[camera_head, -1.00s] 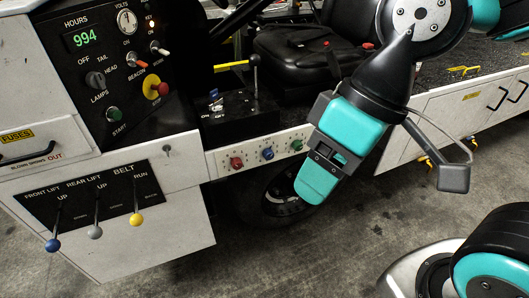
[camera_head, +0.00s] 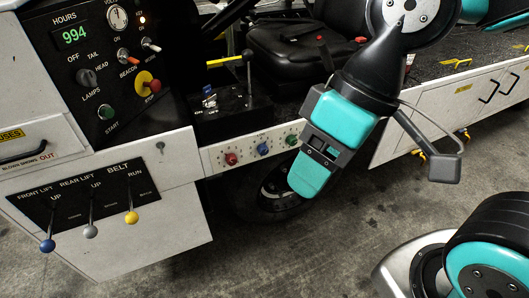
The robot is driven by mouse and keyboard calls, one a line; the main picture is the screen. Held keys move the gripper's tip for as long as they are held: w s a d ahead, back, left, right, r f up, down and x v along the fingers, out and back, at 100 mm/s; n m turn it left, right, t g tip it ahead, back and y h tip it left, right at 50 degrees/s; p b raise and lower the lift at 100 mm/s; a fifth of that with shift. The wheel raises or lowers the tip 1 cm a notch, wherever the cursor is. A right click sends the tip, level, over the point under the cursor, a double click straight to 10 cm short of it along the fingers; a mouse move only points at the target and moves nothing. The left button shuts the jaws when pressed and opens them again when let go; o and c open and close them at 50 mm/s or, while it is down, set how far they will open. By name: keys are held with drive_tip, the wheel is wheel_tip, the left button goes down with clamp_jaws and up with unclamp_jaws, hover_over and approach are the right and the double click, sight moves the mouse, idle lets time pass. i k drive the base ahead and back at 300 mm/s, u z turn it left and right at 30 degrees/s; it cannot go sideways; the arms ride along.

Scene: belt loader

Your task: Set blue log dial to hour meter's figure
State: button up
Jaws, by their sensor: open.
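The hour meter (camera_head: 75,35) on the black panel at the upper left reads 994 in green digits. The blue log dial (camera_head: 263,150) sits in the middle of a pale strip (camera_head: 212,160), between a red dial (camera_head: 231,159) and a green dial (camera_head: 292,140). Its marks are too small to read. My gripper (camera_head: 308,178) hangs right of the dials, pointing down and slightly left, apart from the strip and holding nothing visible. It is open, though the gap between its fingers is hard to see from here.
Lever knobs in blue (camera_head: 47,245), grey (camera_head: 90,231) and yellow (camera_head: 131,217) stick out at the lower left. A yellow and red stop button (camera_head: 147,83) and a black-knobbed lever (camera_head: 248,56) are above the strip. A black seat (camera_head: 300,45) is behind my arm. Open floor lies below.

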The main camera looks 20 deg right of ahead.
sight(263, 150)
drive_tip(key=u, duration=1.05)
drive_tip(key=k, duration=0.95)
drive_tip(key=z, duration=0.8)
drive_tip(key=i, duration=0.5)
